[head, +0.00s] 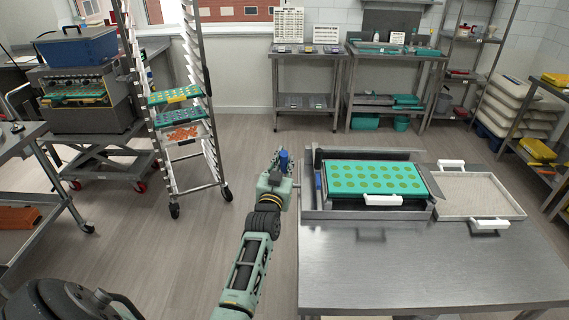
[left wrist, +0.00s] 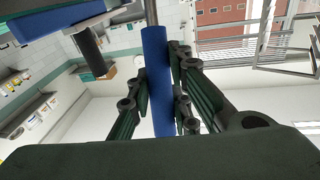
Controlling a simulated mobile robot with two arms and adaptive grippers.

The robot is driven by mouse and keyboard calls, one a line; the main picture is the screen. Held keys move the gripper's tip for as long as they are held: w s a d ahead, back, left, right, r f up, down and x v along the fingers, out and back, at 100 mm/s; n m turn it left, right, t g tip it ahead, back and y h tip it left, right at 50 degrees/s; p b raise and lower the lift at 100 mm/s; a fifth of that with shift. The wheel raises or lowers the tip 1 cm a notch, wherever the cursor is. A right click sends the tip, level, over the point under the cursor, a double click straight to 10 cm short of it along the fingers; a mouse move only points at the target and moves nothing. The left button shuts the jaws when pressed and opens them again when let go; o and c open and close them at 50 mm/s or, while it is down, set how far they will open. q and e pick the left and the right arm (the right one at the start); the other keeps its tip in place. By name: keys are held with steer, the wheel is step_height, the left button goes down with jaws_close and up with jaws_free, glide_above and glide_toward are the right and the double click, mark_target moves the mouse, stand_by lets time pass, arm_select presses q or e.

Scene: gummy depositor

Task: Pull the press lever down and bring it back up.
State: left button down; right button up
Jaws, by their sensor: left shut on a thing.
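The press lever's blue grip (head: 283,157) stands upright at the left side of the steel press (head: 309,207) in the head view. In the left wrist view the blue grip (left wrist: 157,80) runs between my fingers, with a grey rod beyond its far end. My left gripper (head: 280,171) is shut on the grip; in the left wrist view its dark fingers (left wrist: 160,70) lie on both sides of it. A teal mould (head: 375,178) with rows of round yellow-green cavities sits in the press. My right gripper is in neither view.
The press stands on a steel table (head: 430,265) whose front is clear. A shallow tray (head: 478,193) with white handles lies right of the press. A rack (head: 190,100) with trays and a wheeled machine (head: 90,100) stand at the left. Open floor lies behind the press.

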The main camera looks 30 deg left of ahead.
arm_select(q)
steer(key=s+d+f+m+t+y+b, duration=0.1)
steer(key=s+d+f+t+b, duration=0.2)
steer(key=b, duration=0.8)
steer(key=shift+s+f+t, duration=0.6)
steer(key=shift+s, duration=0.35)
steer(key=c, duration=1.6)
jaws_free()
steer(key=v, duration=1.2)
